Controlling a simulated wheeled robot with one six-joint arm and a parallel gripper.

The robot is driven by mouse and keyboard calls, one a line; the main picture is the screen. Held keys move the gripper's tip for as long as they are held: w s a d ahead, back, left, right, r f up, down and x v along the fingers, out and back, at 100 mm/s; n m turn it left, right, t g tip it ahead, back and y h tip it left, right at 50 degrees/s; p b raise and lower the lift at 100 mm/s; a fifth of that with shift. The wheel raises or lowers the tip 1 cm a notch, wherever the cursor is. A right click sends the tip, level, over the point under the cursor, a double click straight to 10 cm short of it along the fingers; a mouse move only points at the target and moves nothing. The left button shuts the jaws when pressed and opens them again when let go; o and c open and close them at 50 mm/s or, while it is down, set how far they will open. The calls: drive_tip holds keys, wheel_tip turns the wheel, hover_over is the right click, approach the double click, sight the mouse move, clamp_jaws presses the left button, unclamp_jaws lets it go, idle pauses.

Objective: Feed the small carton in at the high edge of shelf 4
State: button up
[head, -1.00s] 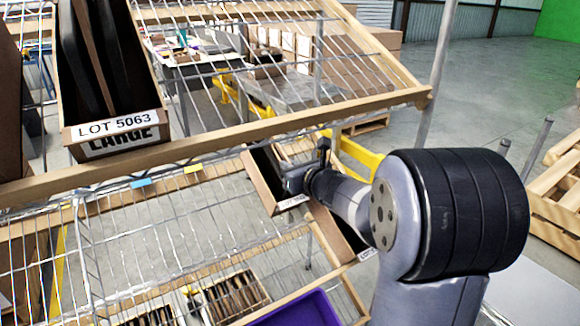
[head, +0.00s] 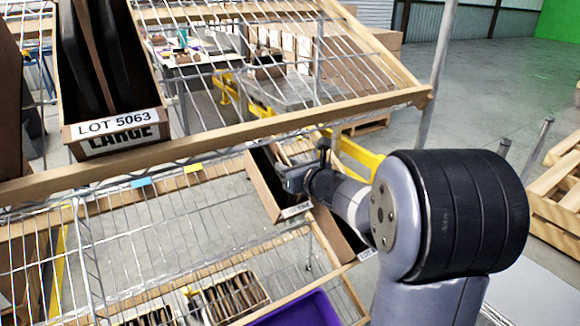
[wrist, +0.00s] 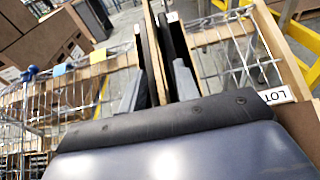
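A small open brown carton (head: 264,192) with a white label on its near end is at the right end of the middle wire shelf (head: 160,235), tilted with its near end lower. My gripper (head: 291,180) is at its right side wall. In the wrist view the two dark fingers of my gripper (wrist: 160,62) stand close on either side of a thin brown wall, which appears pinched between them. Part of the carton is hidden behind the upper shelf's wooden rail. I cannot read which shelf is number 4.
Another labelled carton (head: 338,236) is close to the right, partly behind my arm. A large LOT 5063 carton (head: 115,132) stands on the upper shelf. A purple bin (head: 300,312) is below. The middle shelf's left part is bare. A metal post (head: 437,70) rises at right.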

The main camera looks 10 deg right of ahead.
drive_tip(key=shift+f, duration=0.15)
drive_tip(key=p+v, duration=0.1)
drive_tip(key=v, duration=1)
drive_tip(key=shift+p, duration=0.3)
drive_tip(key=shift+w, duration=0.2)
drive_tip(key=b+x, duration=0.1)
drive_tip(key=x, duration=0.9)
drive_tip(key=shift+w+a+b, duration=0.1)
drive_tip(key=shift+a+b, duration=0.05)
drive_tip(key=shift+b, duration=0.15)
